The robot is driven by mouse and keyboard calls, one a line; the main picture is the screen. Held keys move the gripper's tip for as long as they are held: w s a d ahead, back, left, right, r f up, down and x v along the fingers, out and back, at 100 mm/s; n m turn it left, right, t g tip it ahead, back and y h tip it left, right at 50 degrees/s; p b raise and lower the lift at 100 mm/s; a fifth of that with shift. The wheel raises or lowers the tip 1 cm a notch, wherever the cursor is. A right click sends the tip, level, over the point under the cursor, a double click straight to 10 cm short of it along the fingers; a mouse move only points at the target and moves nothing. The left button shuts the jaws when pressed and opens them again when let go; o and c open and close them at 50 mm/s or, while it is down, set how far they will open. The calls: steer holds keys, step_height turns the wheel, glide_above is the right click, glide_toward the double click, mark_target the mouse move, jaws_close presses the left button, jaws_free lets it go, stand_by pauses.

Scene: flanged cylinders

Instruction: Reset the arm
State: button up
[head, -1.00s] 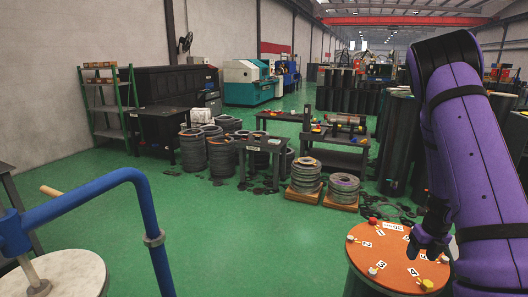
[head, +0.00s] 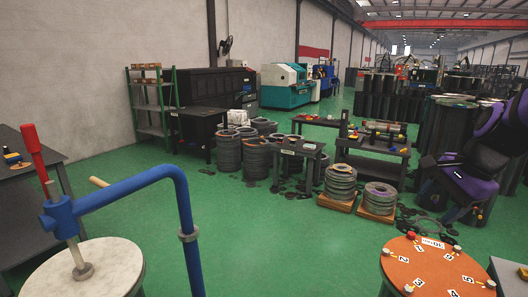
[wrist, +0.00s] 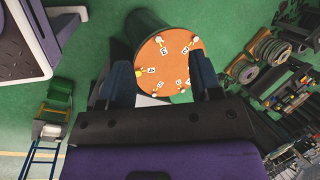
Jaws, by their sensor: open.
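My gripper (wrist: 161,70) is open in the wrist view, its two dark fingers apart with nothing held between them. The round orange table top (wrist: 168,60) lies beyond the fingers, with several small flanged cylinders and number labels on it. In the head view my gripper (head: 438,170) is at the right edge on the raised purple arm, above and clear of the orange table (head: 430,266). The right part of the table is close to the picture edge.
A blue bent pipe (head: 180,190) with a red lever (head: 33,150) rises by a pale round table (head: 110,265) at the left. Stacked rings (head: 340,182) on pallets and a dark bench (head: 370,165) stand behind. Green floor between is clear.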

steer(key=s+a+r+n+t+h, duration=0.1)
steer(key=s+a+r+n, duration=0.1)
steer(key=s+r+n, duration=0.2)
steer(key=s+a+r+n+t+h, duration=0.1)
steer(key=s+a+r+n, duration=0.2)
steer(key=s+n, duration=0.7)
steer(key=shift+s+a+r+n+h, duration=0.25)
steer(key=shift+s+r+n+h, duration=0.15)
steer(key=shift+s+r, duration=0.2)
